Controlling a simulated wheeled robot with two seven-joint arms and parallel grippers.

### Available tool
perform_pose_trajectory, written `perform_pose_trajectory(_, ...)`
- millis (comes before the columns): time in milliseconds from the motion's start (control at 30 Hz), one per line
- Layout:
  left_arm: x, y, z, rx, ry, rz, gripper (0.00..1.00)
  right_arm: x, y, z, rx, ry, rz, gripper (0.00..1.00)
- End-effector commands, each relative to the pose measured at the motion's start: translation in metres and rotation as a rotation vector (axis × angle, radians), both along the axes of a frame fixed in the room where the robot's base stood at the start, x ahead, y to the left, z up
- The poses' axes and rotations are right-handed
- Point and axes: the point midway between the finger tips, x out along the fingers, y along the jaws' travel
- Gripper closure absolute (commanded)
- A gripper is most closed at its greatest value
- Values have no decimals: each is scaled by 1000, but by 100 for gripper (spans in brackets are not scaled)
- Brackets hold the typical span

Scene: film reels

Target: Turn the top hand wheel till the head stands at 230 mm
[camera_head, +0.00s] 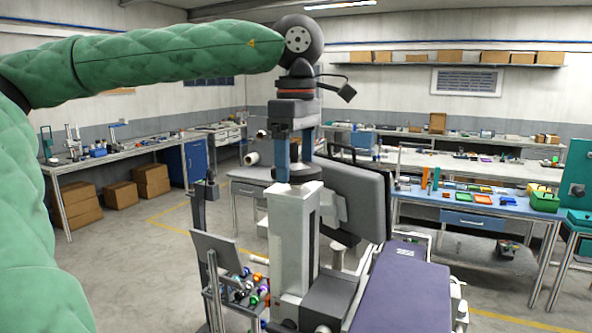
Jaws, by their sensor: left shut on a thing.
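A white upright column (292,235) stands in the middle of the view. A dark round part, apparently the top hand wheel (312,174), sits on top of it. My left gripper (295,165) points straight down over the column top, its fingers at the wheel and shut on it. The fingers hide part of the wheel. A large grey panel-like body (358,197), possibly the head, is at the column's right side. I cannot make out a scale or any millimetre reading. My right gripper is not in view.
A purple padded surface (405,290) lies right of the column's foot. A stand with coloured knobs (250,288) is at its left. A workbench with trays (470,209) stands at the right, another bench (110,158) at the left.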

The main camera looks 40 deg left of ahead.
Motion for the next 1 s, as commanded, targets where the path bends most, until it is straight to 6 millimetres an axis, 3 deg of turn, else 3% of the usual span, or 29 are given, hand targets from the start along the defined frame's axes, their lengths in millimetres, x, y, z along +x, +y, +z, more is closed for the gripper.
perform_pose_trajectory(600,0,0,1,0,-2,-549,45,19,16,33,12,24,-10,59)
perform_pose_trajectory(1000,0,0,1,0,-2,-737,45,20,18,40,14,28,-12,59)
